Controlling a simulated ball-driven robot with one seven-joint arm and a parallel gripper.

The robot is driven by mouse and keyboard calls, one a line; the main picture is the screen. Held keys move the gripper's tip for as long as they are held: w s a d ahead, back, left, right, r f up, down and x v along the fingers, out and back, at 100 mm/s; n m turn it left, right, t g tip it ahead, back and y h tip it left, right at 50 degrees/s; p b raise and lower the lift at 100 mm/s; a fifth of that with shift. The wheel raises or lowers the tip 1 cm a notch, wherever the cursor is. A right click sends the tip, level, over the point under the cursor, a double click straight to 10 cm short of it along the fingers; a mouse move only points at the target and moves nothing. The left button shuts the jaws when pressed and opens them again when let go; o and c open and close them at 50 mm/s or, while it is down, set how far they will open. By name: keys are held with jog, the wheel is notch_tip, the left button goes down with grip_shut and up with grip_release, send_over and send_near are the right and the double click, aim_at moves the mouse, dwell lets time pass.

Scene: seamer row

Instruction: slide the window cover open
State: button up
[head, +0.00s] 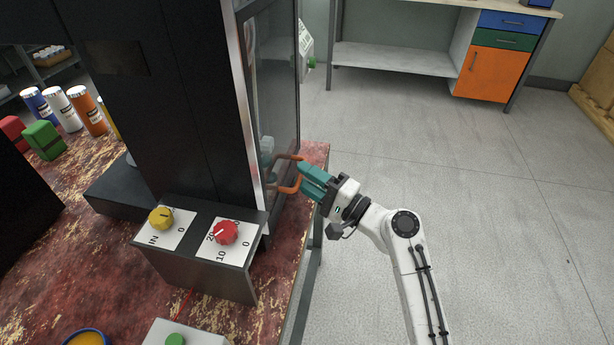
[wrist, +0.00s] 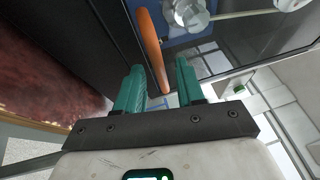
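The window cover (head: 277,85) is a dark, see-through pane on the side of the tall black machine, beside a bright metal edge strip. It looks shut, but I cannot tell for certain. Its orange bar handle (head: 289,189) stands out low on the pane; it also shows in the wrist view (wrist: 149,45). My gripper (head: 301,174) has teal fingers and is at the handle, coming from the right. In the wrist view my gripper (wrist: 160,80) has its fingers apart, with the lower part of the handle in line with the gap. I cannot tell whether either finger touches it.
A control box with a yellow knob (head: 160,218) and a red knob (head: 225,232) stands in front of the machine on the worn red table (head: 275,275). Cans and a green block (head: 43,139) are at the left. The floor (head: 480,200) at the right is clear.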

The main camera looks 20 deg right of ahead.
jog(key=shift+w, duration=0.1)
grip_shut()
dwell(0.4)
dwell(0.3)
